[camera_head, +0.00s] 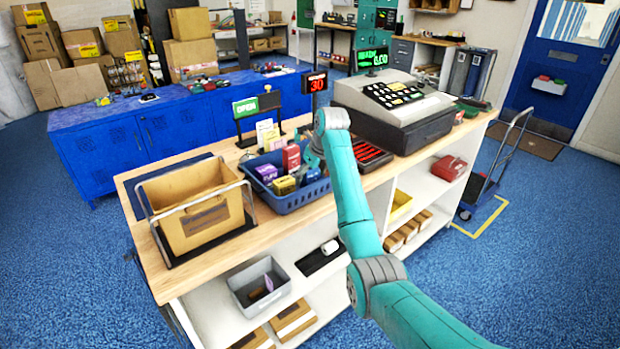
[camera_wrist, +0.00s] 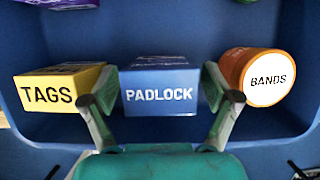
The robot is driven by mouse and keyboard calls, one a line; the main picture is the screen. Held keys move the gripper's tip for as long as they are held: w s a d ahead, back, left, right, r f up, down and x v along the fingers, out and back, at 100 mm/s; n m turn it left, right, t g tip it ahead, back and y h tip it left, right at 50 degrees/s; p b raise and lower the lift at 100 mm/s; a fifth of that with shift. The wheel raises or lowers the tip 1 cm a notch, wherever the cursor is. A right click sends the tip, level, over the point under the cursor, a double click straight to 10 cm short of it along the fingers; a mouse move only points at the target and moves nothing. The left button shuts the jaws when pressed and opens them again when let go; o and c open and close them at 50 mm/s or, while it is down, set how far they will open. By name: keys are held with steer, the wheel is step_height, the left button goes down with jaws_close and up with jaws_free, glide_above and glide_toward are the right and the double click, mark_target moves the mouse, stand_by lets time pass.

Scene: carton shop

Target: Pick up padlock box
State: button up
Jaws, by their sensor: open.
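The padlock box (camera_wrist: 160,88) is a blue box with white PADLOCK lettering, in the middle of the wrist view. It stands in a blue basket (camera_head: 290,203) on the wooden counter. My gripper (camera_wrist: 167,88) is open, with one finger on each side of the padlock box; I cannot tell whether they touch it. In the head view my gripper (camera_head: 309,163) reaches down into the basket, and the arm hides part of its right side. The padlock box is hard to make out there.
A yellow TAGS box (camera_wrist: 58,88) stands close left of the gripper and an orange BANDS cylinder (camera_wrist: 262,77) close right. A red box (camera_head: 291,158) and a purple box (camera_head: 266,172) share the basket. A cash register (camera_head: 400,110) stands right; a brown carton (camera_head: 200,215) stands left.

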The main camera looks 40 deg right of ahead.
steer(key=shift+f, duration=0.15)
steer(key=c, duration=1.4)
